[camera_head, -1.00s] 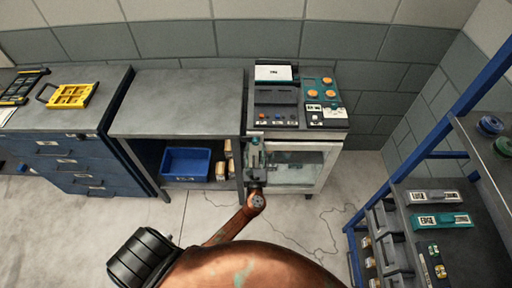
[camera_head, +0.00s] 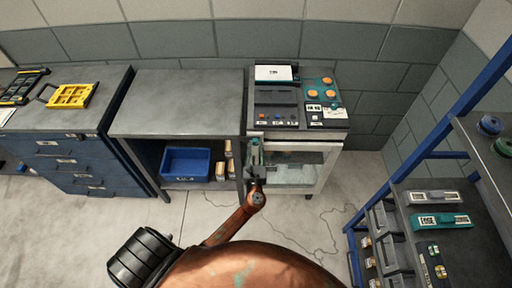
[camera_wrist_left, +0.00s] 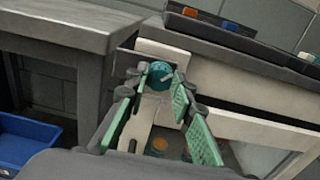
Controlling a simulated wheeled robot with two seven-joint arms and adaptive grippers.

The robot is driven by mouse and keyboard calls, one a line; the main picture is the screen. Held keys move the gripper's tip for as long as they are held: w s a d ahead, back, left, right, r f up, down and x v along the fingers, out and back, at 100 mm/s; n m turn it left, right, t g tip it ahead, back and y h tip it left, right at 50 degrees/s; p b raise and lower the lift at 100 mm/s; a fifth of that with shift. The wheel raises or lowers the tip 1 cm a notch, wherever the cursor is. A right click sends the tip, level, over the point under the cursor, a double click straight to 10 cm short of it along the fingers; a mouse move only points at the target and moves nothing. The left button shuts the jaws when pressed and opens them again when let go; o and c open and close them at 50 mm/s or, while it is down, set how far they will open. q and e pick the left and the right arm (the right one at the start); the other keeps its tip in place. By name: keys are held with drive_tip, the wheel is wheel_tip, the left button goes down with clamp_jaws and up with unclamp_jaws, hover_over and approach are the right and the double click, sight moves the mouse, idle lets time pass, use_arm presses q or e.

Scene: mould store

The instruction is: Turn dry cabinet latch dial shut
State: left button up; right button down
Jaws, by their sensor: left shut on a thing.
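The dry cabinet (camera_head: 331,165) is a pale cabinet with a glass door, standing right of the grey workbench. Its latch dial (camera_wrist_left: 158,75) is a round teal knob with a light mark, on a pale plate at the door's upper left. My left gripper (camera_wrist_left: 158,82) has its green-padded fingers on both sides of the dial and is shut on it. In the head view my left gripper (camera_head: 255,148) is at the cabinet's front left edge and hides the dial. My right gripper is in neither view.
A panel with orange knobs (camera_head: 320,85) tops the cabinet. The grey workbench (camera_head: 180,100) is left, with a blue bin (camera_head: 186,163) beneath; its leg is close to my left gripper. A blue-framed shelf rack (camera_head: 430,160) stands right. Floor before the cabinet is clear.

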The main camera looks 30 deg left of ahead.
use_arm(q)
clamp_jaws()
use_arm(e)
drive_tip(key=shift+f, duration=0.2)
use_arm(q)
drive_tip(key=n+b, duration=0.2)
drive_tip(key=shift+f+n, duration=0.2)
drive_tip(key=shift+n, duration=0.2)
drive_tip(key=n+b, duration=0.4)
drive_tip(key=n, duration=0.1)
drive_tip(key=n+b, duration=0.4)
drive_tip(key=n, duration=0.1)
drive_tip(key=shift+f+n, duration=0.1)
drive_tip(key=shift+n, duration=0.3)
drive_tip(key=n+b, duration=0.2)
drive_tip(key=n, duration=0.1)
drive_tip(key=shift+s+a, duration=0.1)
drive_tip(key=shift+n+b, duration=0.55)
drive_tip(key=shift+n, duration=0.05)
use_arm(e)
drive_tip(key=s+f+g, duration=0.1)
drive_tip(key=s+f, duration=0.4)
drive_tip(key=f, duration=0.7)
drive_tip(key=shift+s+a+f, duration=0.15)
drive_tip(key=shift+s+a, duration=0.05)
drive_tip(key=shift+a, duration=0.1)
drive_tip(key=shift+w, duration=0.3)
